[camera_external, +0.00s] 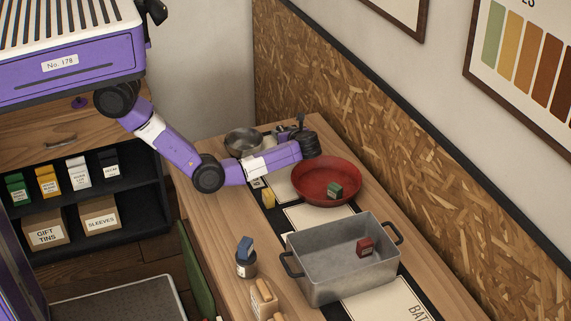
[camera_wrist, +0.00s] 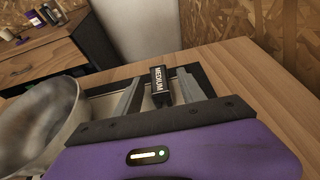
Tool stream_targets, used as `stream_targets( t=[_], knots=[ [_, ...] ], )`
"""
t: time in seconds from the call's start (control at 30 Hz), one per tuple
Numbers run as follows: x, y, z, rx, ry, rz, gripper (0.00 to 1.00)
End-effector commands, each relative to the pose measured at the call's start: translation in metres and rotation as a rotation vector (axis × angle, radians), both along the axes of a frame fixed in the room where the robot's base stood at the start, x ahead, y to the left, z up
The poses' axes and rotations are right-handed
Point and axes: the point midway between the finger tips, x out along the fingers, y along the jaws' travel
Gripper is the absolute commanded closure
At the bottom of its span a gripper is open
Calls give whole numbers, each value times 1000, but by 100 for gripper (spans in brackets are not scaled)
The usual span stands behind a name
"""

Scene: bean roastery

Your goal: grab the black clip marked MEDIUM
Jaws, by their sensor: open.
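The black clip marked MEDIUM (camera_wrist: 158,86) shows in the wrist view, with its white lettering facing me. It stands between the two fingers of my gripper (camera_wrist: 160,75), with a visible gap to the finger on each side. My gripper is open and nothing is clamped in it.
A metal bowl (camera_wrist: 40,125) is close on the left in the wrist view; it also shows in the external view (camera_external: 243,143). A red pan (camera_external: 312,195) holds a green block (camera_external: 334,190). A grey roasting tin (camera_external: 325,275) holds a red block (camera_external: 365,247). An OSB wall (camera_external: 400,170) borders the table.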

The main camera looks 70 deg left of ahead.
Motion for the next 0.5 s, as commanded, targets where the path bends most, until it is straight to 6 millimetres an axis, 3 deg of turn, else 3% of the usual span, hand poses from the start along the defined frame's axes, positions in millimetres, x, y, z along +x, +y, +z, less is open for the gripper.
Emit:
stream_targets(
  t=[0.13, 0.4, 0.5],
  knots=[
    [0, 13, -6, 1, 2, -1, 53],
    [0, 15, -7, 1, 1, -1, 53],
    [0, 15, -7, 1, 1, -1, 72]
  ],
)
